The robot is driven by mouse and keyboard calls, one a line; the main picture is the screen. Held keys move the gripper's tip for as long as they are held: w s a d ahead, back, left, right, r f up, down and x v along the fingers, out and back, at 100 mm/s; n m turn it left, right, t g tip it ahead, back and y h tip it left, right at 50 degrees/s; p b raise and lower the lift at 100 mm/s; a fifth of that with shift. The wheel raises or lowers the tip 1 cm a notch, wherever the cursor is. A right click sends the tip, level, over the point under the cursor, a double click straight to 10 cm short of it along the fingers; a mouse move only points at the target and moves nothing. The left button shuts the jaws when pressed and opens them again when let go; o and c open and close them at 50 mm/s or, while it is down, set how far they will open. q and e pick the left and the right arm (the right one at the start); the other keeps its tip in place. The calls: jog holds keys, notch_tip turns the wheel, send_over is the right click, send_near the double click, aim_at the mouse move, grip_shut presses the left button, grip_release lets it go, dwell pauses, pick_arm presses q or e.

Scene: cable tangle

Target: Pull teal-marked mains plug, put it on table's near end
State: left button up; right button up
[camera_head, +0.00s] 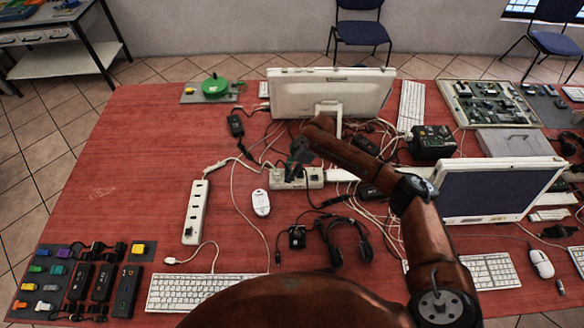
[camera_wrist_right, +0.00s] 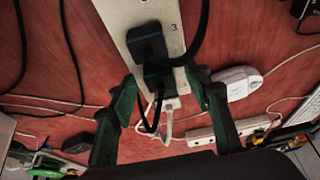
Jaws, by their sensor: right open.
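A white power strip (camera_head: 314,178) lies on the red table below my right gripper (camera_head: 297,160). In the right wrist view the strip (camera_wrist_right: 122,14) carries a black plug (camera_wrist_right: 147,42) beside the number 3. A second black plug (camera_wrist_right: 158,78) sits just below it, with a faint bluish edge. I cannot tell for sure which plug bears the teal mark. The right gripper (camera_wrist_right: 165,98) is open and empty, its green-grey fingers on either side of the strip's end near the second plug. Contact is not clear. My left gripper is not in view.
A second power strip (camera_head: 195,212) and a white mouse (camera_head: 261,202) lie to the left. A headset (camera_head: 345,240) and a keyboard (camera_head: 195,292) lie nearer. Tangled cables and two monitors (camera_head: 330,95) (camera_head: 495,187) crowd the right.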

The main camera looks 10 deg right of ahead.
grip_shut()
dwell(0.9)
